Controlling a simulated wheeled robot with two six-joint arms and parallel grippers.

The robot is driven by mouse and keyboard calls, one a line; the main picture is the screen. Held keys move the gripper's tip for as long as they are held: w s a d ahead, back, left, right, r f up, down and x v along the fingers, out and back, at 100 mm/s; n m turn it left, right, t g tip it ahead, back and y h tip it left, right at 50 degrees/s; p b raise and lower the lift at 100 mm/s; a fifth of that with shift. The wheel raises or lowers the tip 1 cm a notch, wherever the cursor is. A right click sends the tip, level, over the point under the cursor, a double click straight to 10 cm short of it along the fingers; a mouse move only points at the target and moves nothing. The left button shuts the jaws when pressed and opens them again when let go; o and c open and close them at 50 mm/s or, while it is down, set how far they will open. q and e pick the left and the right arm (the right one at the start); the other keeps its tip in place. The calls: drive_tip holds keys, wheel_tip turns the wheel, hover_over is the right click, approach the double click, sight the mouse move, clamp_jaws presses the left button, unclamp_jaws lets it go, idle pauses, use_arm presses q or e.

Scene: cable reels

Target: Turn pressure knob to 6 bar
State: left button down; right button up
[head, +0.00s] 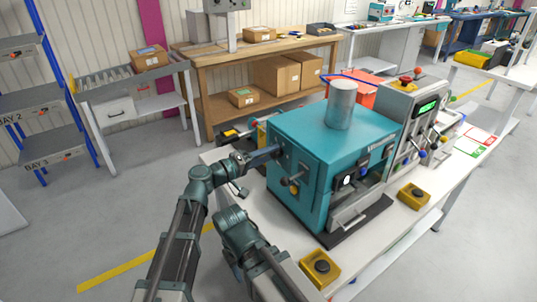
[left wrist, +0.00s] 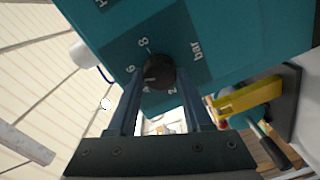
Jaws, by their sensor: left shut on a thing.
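The teal machine (head: 325,135) stands on the white bench, a metal cylinder on its top. My left gripper (head: 275,153) reaches its left side face from the left. In the left wrist view, the black round pressure knob (left wrist: 160,72) sits on a dark dial plate (left wrist: 188,50) printed with 2, 4, 6, 8 and "bar". The two fingers of my left gripper (left wrist: 160,88) are shut on the knob, one on each side. A pale mark on the knob faces the lower left, around 4 to 6; its exact reading is unclear. The head view hides the knob.
A grey control panel (head: 412,125) stands right of the machine. Yellow button boxes (head: 319,267) sit on the bench's front edge. Open floor lies to the left.

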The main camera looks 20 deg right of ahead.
use_arm(q)
drive_tip(key=shift+s+m, duration=0.1)
drive_tip(key=shift+m, duration=0.5)
drive_tip(key=shift+f, duration=0.1)
drive_tip(key=shift+c, duration=1.6)
unclamp_jaws()
drive_tip(key=shift+a, duration=0.1)
drive_tip(key=v, duration=1.3)
drive_tip(key=shift+a, duration=0.35)
drive_tip(key=shift+s, duration=0.1)
